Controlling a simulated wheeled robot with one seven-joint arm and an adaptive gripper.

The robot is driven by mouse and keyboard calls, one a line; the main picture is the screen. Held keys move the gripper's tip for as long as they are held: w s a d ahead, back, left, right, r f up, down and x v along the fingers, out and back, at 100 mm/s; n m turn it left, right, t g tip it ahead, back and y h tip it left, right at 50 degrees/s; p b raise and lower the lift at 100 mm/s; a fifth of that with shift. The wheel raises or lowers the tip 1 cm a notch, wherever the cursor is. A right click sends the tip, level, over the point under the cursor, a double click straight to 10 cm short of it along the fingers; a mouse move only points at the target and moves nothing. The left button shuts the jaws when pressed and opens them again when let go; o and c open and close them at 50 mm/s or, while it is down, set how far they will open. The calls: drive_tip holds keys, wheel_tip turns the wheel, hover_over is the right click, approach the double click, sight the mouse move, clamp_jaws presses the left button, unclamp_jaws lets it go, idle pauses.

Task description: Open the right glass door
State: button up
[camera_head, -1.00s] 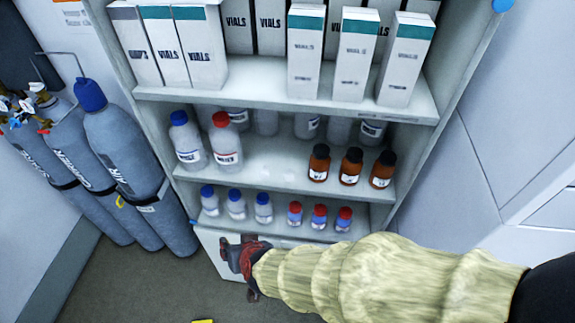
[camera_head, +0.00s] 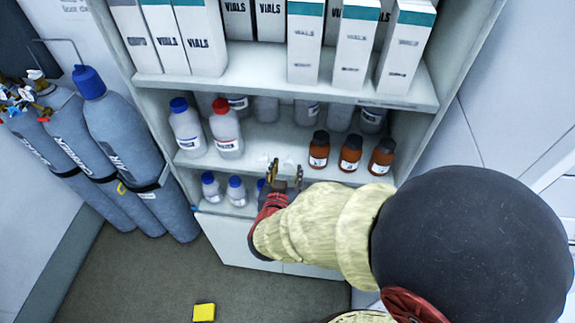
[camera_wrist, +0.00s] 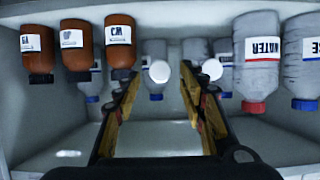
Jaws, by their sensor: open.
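The cabinet (camera_head: 350,100) stands ahead with its shelves and bottles plainly visible. No glass pane or door edge can be made out clearly. In the wrist view, which is upside down, two pale round knob-like spots show near my fingertips: one (camera_wrist: 159,71) lies between the fingers, the other (camera_wrist: 212,68) just outside the right finger. I cannot tell for certain that they are door knobs, or whether a finger touches one. My gripper (camera_head: 285,172) is open, in front of the middle shelf; it also shows in the wrist view (camera_wrist: 161,72).
Brown bottles (camera_head: 350,152) and white bottles (camera_head: 187,130) stand on the middle shelf, vial boxes (camera_head: 408,45) above. Gas cylinders (camera_head: 125,140) stand at the left. A yellow object (camera_head: 204,312) lies on the floor, which is otherwise open at the front left.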

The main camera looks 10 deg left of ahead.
drive_tip(key=shift+x, duration=1.25)
drive_tip(key=shift+c, duration=0.9)
clamp_jaws()
